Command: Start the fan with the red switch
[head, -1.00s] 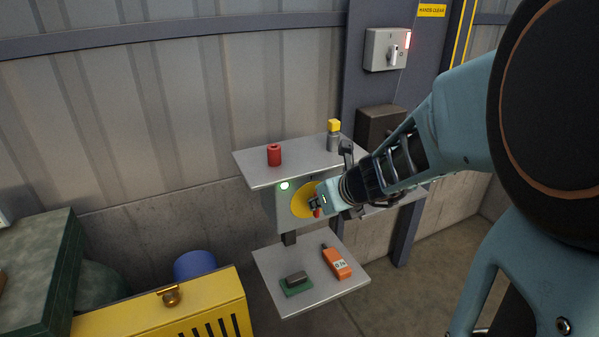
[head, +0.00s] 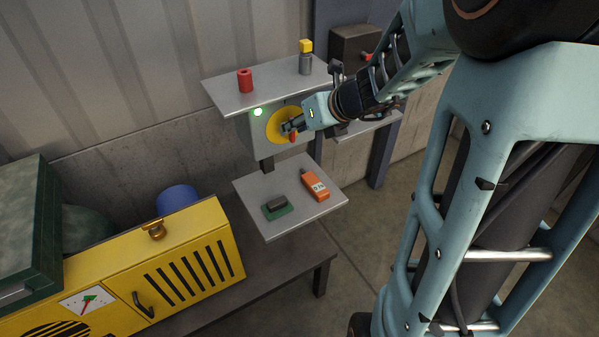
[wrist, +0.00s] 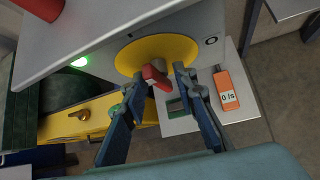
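The red switch (head: 293,137) is a small red handle on a round yellow plate (head: 275,126), on the front of a grey box. In the wrist view the red handle (wrist: 156,76) stands out from the yellow plate (wrist: 146,55) and is tilted. My gripper (head: 291,127) is at the plate. In the wrist view my gripper (wrist: 159,75) has its two fingers apart, one on each side of the red handle. I cannot tell whether either finger touches it. A green light (head: 258,112) glows beside the plate. I cannot pick out a fan.
A shelf (head: 222,95) above the box holds a red cylinder (head: 245,80) and a yellow-capped grey one (head: 306,58). A lower shelf (head: 255,187) holds an orange meter (head: 315,186) and a green-based block (head: 276,207). A yellow slotted machine (head: 110,265) stands at the left.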

